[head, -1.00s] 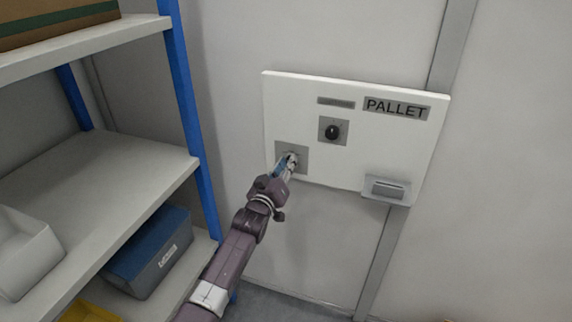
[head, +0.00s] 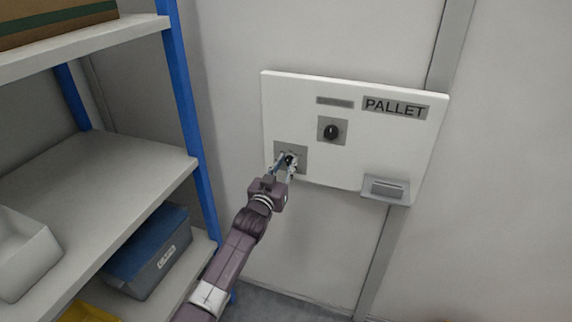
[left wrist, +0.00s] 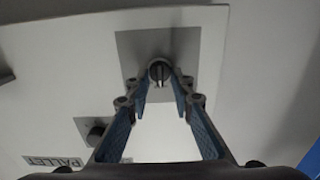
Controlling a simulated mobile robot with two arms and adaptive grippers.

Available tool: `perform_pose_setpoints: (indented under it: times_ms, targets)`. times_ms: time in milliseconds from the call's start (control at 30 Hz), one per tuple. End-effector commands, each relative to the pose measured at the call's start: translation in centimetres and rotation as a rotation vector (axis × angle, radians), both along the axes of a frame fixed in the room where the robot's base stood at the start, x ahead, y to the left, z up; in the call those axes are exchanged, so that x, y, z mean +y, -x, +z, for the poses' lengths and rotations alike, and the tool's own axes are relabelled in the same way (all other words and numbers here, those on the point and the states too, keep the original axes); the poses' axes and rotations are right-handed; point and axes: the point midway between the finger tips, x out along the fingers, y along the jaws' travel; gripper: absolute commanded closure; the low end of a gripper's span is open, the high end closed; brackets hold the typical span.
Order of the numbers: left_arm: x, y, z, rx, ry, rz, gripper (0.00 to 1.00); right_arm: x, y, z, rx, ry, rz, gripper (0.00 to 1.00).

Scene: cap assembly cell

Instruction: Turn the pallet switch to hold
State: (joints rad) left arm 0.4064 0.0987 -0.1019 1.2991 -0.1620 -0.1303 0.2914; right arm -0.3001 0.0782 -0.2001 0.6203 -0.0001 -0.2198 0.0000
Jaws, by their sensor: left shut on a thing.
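The white panel (head: 345,90) on the wall bears a PALLET label (head: 395,108). A dark round switch knob sits on a grey square plate (head: 299,148) at the panel's lower left. My left gripper (head: 288,163) reaches it from below left. In the left wrist view the knob (left wrist: 159,72) stands between the two fingertips of my left gripper (left wrist: 161,82), which is shut on it. A ridge on the knob's face runs upright in that picture. No readable position marking shows beside it. My right gripper is not in view.
A second black knob (head: 331,132) on a smaller plate sits above right of the gripped one. A grey holder (head: 386,188) juts from the panel's lower right. A shelf with a blue post (head: 190,110) and a blue bin (head: 146,252) stands close on the left.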

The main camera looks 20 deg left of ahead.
Motion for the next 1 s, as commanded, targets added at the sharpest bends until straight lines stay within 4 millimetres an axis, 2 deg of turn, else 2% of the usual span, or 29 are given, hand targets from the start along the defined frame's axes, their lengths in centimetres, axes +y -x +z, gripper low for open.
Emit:
perform_pose_setpoints:
  times_ms: [300,333,467,767,1000]
  targets:
    - [0.0,0.0,-0.1,0.002,-0.001,0.0,1.0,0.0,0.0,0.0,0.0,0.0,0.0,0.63]
    - [0.0,0.0,-0.1,0.002,-0.001,0.0,0.75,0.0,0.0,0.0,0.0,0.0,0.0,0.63]
    - [0.0,0.0,-0.1,0.002,-0.001,0.0,0.62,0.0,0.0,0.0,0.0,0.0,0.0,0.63]
    - [0.0,0.1,-0.1,0.001,0.0,0.0,0.62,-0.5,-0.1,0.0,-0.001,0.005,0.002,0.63]
    - [0.1,2.1,-0.1,0.001,-0.001,0.0,0.62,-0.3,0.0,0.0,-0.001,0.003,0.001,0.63]
